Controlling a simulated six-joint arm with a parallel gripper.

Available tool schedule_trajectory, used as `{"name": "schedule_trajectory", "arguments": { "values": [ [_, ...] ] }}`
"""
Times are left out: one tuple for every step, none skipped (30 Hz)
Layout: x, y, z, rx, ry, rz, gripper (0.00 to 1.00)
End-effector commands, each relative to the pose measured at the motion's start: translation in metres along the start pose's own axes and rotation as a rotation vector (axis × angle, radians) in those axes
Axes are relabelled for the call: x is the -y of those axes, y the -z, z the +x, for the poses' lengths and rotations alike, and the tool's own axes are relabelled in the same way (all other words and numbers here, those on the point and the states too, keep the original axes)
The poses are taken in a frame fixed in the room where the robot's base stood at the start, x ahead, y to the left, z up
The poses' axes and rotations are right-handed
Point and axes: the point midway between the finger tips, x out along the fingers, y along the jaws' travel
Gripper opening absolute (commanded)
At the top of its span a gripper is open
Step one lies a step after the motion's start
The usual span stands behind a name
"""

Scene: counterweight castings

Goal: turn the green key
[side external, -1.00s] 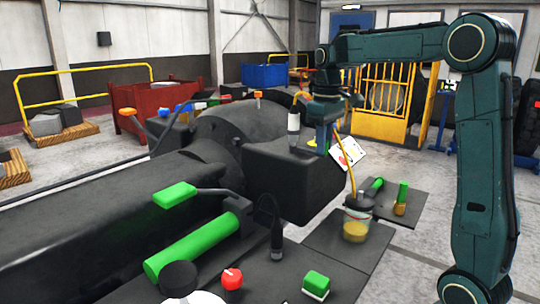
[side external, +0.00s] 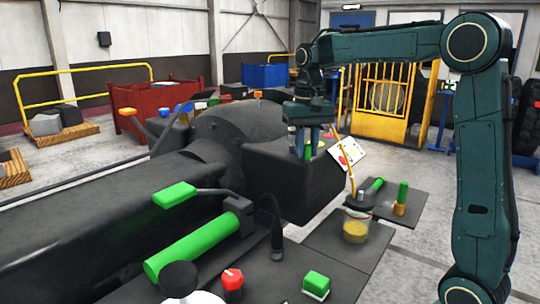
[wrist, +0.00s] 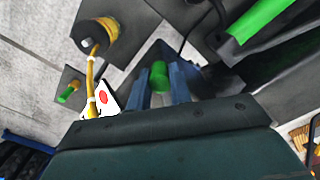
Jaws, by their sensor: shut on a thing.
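The green key (side external: 308,151) shows as a small green piece between the fingers of my gripper (side external: 305,154), at the right end of the big black casting (side external: 264,170). In the wrist view my gripper (wrist: 159,92) has its two blue-grey fingers on either side of the green key (wrist: 159,75). The gripper is shut on it and points down in the side view. The fingers hide most of the key, so its turn angle cannot be read.
A white card with a red dot (side external: 350,151) stands right of the gripper. A jar (side external: 356,226) with yellow contents stands near it. A green lever (side external: 174,195), a red knob (side external: 232,280) and a green button (side external: 316,285) lie in front.

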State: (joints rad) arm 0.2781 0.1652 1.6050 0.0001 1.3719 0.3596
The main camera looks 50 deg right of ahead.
Motion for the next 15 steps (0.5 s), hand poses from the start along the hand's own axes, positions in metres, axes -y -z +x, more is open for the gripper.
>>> {"name": "schedule_trajectory", "arguments": {
  "values": [
    [0.0029, 0.0001, -0.0008, -0.002, 0.001, 0.02, 0.0],
    [0.004, 0.0001, -0.0008, -0.002, 0.001, 0.032, 0.0],
    [0.0052, 0.0001, -0.0008, -0.002, 0.001, 0.048, 0.0],
    [0.006, 0.0002, -0.0008, -0.002, 0.001, 0.057, 0.0],
    [0.0067, 0.0003, -0.0008, -0.002, 0.001, 0.065, 0.0],
    [0.0074, 0.0004, -0.0008, -0.002, 0.001, 0.075, 0.0],
    [0.0079, 0.0004, -0.0008, -0.002, 0.001, 0.081, 0.0],
    [0.0082, 0.0005, -0.0008, -0.002, 0.001, 0.085, 0.0],
    [0.0086, 0.0005, -0.0008, -0.002, 0.001, 0.09, 0.0],
    [0.0088, 0.0006, -0.0009, -0.002, 0.001, 0.093, 0.0],
    [0.0089, 0.0006, -0.0009, -0.002, 0.001, 0.095, 0.0],
    [0.009, 0.0006, -0.0009, -0.002, 0.001, 0.097, 0.0],
    [0.0091, 0.0006, -0.0009, -0.002, 0.001, 0.097, 0.0],
    [0.0091, 0.0007, -0.0009, -0.002, 0.001, 0.097, 0.0],
    [0.0091, 0.0007, -0.0009, -0.002, 0.001, 0.097, 0.0]
  ]
}}
